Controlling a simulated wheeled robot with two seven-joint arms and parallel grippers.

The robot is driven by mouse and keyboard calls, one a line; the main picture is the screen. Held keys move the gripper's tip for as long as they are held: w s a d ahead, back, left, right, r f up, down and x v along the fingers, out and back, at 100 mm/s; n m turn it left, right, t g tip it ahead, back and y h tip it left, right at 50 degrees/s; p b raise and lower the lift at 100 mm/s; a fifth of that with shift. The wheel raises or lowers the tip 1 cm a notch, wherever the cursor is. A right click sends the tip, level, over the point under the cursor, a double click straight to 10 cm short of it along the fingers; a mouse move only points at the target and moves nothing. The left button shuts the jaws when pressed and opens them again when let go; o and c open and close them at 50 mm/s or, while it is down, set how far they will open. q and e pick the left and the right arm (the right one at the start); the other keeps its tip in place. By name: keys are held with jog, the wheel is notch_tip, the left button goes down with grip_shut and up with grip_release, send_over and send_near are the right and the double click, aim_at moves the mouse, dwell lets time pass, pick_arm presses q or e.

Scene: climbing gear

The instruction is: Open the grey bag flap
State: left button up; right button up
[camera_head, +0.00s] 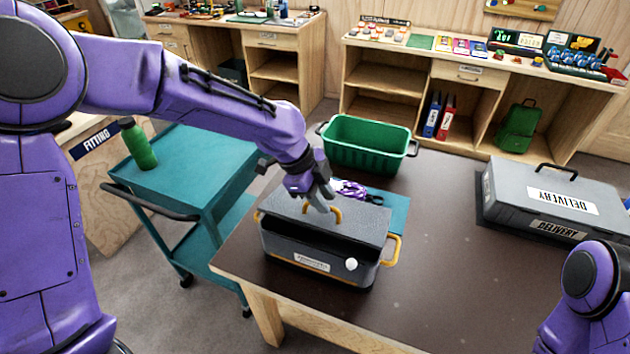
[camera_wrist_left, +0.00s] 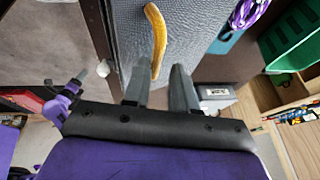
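The grey bag (camera_head: 320,262) stands on the brown table, with yellow side handles and a white round knob on its front. Its textured grey flap (camera_head: 352,232) lies across the top; it also fills the upper middle of the left wrist view (camera_wrist_left: 188,28). A yellow pull loop (camera_head: 336,215) stands on the flap, and it shows in the left wrist view (camera_wrist_left: 156,38). My left gripper (camera_head: 322,200) is above the flap at the loop. Its fingers (camera_wrist_left: 160,82) are apart, with the loop's near end between them. I cannot tell whether they touch it.
A green crate (camera_head: 367,145) and a purple rope (camera_head: 351,189) on a teal mat (camera_head: 398,212) lie behind the bag. A grey delivery case (camera_head: 545,200) is at right. A teal cart (camera_head: 190,165) with a green bottle (camera_head: 138,145) stands left. The table's right front is clear.

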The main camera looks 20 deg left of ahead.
pick_arm(q)
jog(key=shift+d, duration=0.1)
jog(key=shift+f, duration=0.1)
grip_shut()
jog(key=shift+w+r+p, duration=0.75)
jog(key=shift+r+p, duration=0.15)
jog(key=shift+p, duration=0.1)
jog(key=shift+w+r, duration=0.1)
jog(key=shift+w, duration=0.2)
